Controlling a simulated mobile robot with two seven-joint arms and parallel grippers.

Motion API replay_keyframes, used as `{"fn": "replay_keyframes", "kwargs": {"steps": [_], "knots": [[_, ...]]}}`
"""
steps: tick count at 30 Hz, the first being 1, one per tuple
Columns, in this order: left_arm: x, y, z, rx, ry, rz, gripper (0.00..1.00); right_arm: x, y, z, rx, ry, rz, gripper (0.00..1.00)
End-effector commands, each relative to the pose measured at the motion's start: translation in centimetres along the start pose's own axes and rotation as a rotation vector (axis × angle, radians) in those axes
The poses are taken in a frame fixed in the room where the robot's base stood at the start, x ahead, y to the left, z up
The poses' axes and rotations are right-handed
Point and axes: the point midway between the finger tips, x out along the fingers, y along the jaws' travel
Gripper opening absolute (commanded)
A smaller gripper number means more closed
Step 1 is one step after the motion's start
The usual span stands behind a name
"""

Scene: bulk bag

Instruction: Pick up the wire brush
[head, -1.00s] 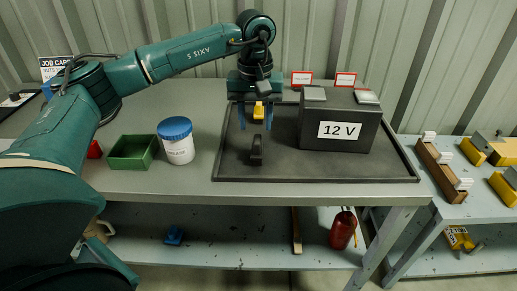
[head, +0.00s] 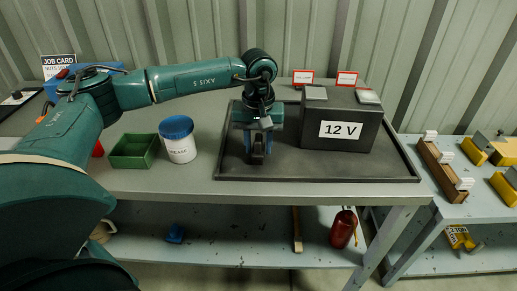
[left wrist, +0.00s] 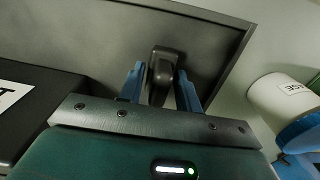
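A dark, block-like object (head: 257,158), which I take to be the wire brush, stands on the black tray (head: 330,177) left of the 12 V battery. My left gripper (head: 258,147) is low over the tray, pointing down, with its blue fingers on either side of it. In the left wrist view the dark object (left wrist: 161,68) is between the blue fingertips (left wrist: 160,88), with small gaps seen beside it, so the gripper looks open. The brush's far part is hidden behind the gripper. My right gripper is not in view.
The 12 V battery (head: 340,132) stands close on the right. A white jar with a blue lid (head: 178,138) and a green bin (head: 134,151) are on the bench to the left. The tray's raised rim is close in front.

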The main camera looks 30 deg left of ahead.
Motion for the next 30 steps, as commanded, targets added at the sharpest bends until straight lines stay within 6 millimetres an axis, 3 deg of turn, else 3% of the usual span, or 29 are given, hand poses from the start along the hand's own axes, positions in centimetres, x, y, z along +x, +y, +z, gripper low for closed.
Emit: {"fn": "replay_keyframes", "kwargs": {"steps": [12,20,23,30], "knots": [[-0.1,0.0,0.0,0.000,0.000,0.001,0.00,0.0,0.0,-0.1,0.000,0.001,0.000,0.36],[-0.4,0.1,0.0,0.000,0.001,0.001,0.00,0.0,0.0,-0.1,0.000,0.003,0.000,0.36],[-1.5,0.1,-0.1,0.000,0.002,0.004,0.00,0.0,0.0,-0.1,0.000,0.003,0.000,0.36],[-6.3,0.1,-0.1,0.000,0.003,0.004,0.00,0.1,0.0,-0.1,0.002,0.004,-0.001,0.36]]}}
